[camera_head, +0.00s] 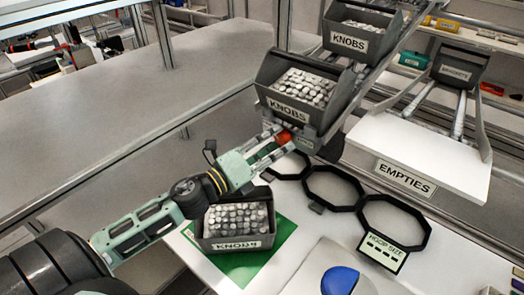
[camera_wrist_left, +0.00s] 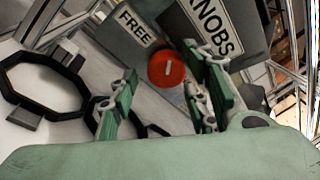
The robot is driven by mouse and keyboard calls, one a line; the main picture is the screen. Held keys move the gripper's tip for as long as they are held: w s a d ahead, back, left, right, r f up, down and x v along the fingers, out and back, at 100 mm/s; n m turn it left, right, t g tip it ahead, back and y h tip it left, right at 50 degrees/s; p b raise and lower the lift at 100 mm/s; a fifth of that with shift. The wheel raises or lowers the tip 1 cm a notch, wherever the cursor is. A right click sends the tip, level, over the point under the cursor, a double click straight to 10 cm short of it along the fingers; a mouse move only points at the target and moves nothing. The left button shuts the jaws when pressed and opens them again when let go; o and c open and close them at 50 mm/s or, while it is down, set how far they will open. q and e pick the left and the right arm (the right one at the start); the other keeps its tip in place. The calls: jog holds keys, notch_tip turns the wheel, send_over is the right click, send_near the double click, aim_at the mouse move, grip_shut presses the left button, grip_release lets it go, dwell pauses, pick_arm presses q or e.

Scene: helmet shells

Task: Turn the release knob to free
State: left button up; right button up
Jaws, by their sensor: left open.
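The red round release knob (camera_head: 284,137) sits at the lower front of the rack, below a grey bin marked KNOBS. My left gripper (camera_head: 275,142) is open at the knob. In the wrist view its green fingers (camera_wrist_left: 160,75) stand on either side of the knob, with gaps visible; contact cannot be told. My right gripper is not in view.
The KNOBS bin (camera_head: 303,88) on the rack is full of pale knobs; another bin (camera_head: 360,30) is behind it. A third bin (camera_head: 236,243) stands on a green mat (camera_head: 283,236). Black hoops (camera_head: 334,169) lie right of the gripper. An EMPTIES chute (camera_head: 425,150) is beyond.

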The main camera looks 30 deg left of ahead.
pick_arm(q)
jog(key=v, duration=1.2)
jog(key=shift+f, duration=0.1)
